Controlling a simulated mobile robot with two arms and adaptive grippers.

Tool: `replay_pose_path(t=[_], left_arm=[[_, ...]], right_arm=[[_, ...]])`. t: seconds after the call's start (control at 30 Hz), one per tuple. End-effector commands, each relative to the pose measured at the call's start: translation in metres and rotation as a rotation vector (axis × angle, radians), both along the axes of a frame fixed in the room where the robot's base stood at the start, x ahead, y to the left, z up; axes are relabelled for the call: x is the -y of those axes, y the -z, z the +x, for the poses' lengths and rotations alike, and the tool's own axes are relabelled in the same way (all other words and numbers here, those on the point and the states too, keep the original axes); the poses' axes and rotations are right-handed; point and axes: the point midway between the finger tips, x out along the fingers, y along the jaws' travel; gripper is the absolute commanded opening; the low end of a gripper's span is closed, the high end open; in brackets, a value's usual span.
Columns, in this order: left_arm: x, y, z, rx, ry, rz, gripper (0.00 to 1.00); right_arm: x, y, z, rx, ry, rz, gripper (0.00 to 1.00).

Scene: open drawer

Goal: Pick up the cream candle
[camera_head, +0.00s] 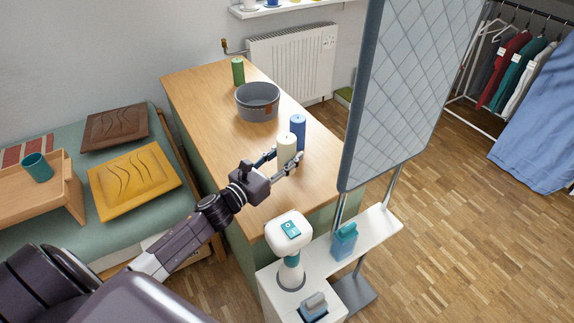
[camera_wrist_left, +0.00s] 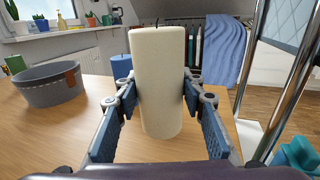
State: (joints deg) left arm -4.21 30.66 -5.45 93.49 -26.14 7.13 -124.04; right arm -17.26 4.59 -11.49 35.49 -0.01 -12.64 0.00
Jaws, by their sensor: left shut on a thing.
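The cream candle (camera_head: 287,147) stands upright at the near right part of the wooden counter in the head view. In the left wrist view the candle (camera_wrist_left: 158,80) fills the middle, with a dark wick on top. My left gripper (camera_head: 284,163) is shut on it, with one blue-padded finger on each side. In the wrist view the left gripper's fingers (camera_wrist_left: 160,98) press on the candle's sides. I cannot tell if its base touches the counter. My right gripper is not in view.
A blue candle (camera_head: 298,126) stands just behind the cream one. A grey basket (camera_head: 257,101) and a green candle (camera_head: 238,71) are farther back on the counter (camera_head: 196,86). A tall padded panel (camera_head: 408,90) rises to the right. A white shelf (camera_head: 375,228) is at the front right.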

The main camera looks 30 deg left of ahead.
Motion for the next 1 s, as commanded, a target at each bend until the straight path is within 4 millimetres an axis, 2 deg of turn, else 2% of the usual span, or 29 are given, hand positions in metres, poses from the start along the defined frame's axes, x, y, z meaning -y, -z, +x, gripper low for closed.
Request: replay_pose_path(t=[0.03, 0.2, 0.33, 0.5, 0.7, 1.0], left_arm=[[0.0, -0.02, 0.0, 0.007, 0.006, 0.008, 0.04], [0.001, -0.066, 0.0, 0.006, 0.006, 0.008, 0.04], [0.001, -0.097, 0.0, 0.006, 0.004, 0.007, 0.04], [0.001, -0.124, 0.0, 0.004, 0.003, 0.004, 0.04], [0.001, -0.139, 0.0, 0.002, 0.002, 0.001, 0.04], [0.0, -0.141, 0.0, 0.001, 0.0, 0.0, 0.04]], right_arm=[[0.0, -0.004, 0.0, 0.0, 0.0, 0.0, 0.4], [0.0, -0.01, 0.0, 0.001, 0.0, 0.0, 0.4], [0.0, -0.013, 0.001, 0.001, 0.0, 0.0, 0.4], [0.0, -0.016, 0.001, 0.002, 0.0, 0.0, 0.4], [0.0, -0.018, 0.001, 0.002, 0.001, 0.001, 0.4], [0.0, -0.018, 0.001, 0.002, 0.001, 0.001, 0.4]])
